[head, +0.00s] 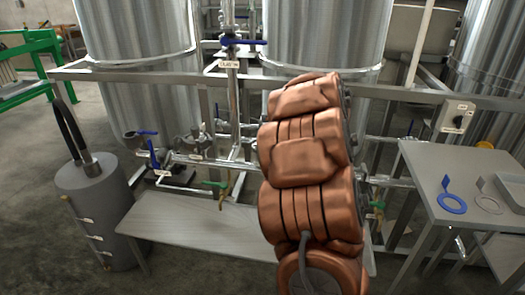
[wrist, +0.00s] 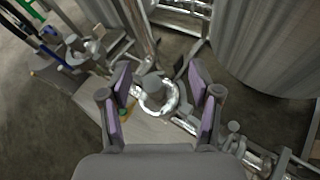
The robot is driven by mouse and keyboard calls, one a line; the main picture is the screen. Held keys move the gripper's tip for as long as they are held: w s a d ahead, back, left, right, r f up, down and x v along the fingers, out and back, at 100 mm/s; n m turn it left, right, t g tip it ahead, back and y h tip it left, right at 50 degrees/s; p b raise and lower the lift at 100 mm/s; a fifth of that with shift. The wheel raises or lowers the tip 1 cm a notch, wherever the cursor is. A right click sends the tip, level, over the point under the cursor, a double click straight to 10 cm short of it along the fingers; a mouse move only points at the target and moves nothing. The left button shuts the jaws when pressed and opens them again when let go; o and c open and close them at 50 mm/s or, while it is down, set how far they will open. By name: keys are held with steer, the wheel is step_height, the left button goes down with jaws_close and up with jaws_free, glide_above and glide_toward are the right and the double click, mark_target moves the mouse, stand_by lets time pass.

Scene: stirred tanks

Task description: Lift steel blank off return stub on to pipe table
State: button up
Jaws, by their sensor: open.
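In the wrist view my gripper (wrist: 161,84) is open, with its two purple-lined fingers spread to either side of a pipe end. Between them is a round grey piece (wrist: 151,82) beside a bright steel ring or flange (wrist: 160,98). I cannot tell which of these is the steel blank and which the return stub. No finger visibly touches them. In the head view my copper arm hides the gripper and this pipe end. A grey table (head: 428,172) stands at the right; it may be the pipe table. A blue ring with a handle (head: 452,203) and a thin pale ring (head: 488,204) lie on it.
Large steel tanks (head: 140,60) stand behind a grey frame and pipework (head: 225,160) with blue and green valve handles. A low bench (head: 180,232) runs below the pipes. A grey cylinder (head: 95,205) stands at left. A switch box (head: 456,116) is above the right table.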

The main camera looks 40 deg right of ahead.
step_height(320, 180, down, 6)
steer(key=s+n+y+b, duration=0.1)
steer(key=s+n+y, duration=0.15)
steer(key=n, duration=0.25)
steer(key=shift+y, duration=0.45)
steer(key=x, duration=0.3)
steer(key=a+x, duration=0.1)
steer(key=x, duration=0.2)
steer(key=shift+w+a+f+p, duration=0.2)
steer(key=shift+w+a+p, duration=0.05)
steer(key=shift+w+p, duration=0.1)
steer(key=shift+w+f, duration=0.2)
steer(key=shift+w, duration=0.35)
jaws_close()
